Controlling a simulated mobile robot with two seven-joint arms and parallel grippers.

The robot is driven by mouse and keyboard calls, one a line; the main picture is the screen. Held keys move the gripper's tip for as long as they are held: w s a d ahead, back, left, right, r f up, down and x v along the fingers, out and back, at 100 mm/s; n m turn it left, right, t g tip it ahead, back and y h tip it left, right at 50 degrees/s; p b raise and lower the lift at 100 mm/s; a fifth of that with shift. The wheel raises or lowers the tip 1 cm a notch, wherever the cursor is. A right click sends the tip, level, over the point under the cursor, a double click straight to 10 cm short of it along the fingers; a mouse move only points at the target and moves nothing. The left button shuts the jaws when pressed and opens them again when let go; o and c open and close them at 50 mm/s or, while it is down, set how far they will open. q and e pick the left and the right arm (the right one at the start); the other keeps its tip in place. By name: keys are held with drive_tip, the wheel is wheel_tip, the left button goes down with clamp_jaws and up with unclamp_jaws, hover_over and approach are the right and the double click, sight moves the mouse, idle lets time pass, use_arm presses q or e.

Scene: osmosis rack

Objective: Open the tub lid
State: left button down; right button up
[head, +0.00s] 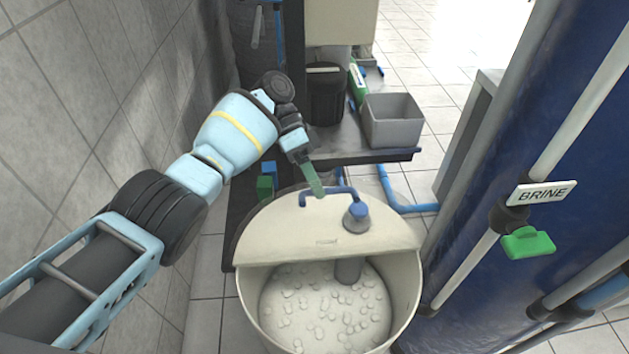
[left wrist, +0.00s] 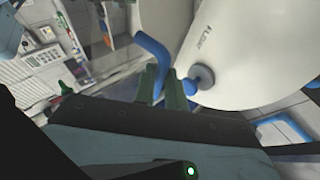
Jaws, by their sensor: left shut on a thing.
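The white tub (head: 405,300) stands on the floor in the lower middle of the head view. A half-round white lid (head: 295,232) covers its back half; I cannot tell whether it is raised. My left gripper (head: 317,188) is shut on the handle's left end. In the left wrist view its green fingers (left wrist: 173,92) are around the blue handle (left wrist: 150,48), with the lid (left wrist: 245,55) to the right. My right gripper is out of view.
The tub's front half is open and shows white pellets (head: 300,305) and a grey pipe. A dark platform behind holds a grey bin (head: 393,120) and a black bucket (head: 325,98). A tiled wall is on the left; a blue tank with a BRINE sign (head: 542,193) is on the right.

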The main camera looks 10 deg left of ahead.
use_arm(q)
drive_tip(key=shift+w+a+f, duration=0.1)
drive_tip(key=shift+a+f, duration=0.25)
drive_tip(key=shift+f, duration=0.4)
drive_tip(key=c, duration=1.8)
unclamp_jaws()
drive_tip(key=o, duration=0.3)
drive_tip(key=shift+w+f, duration=0.2)
drive_tip(key=shift+w, duration=0.25)
drive_tip(key=shift+o, duration=0.2)
drive_tip(key=shift+s+r, duration=0.1)
drive_tip(key=shift+r, duration=0.1)
drive_tip(key=shift+r, duration=0.25)
drive_tip(key=b+v, duration=0.3)
drive_tip(key=v, duration=0.4)
drive_tip(key=shift+r, duration=0.15)
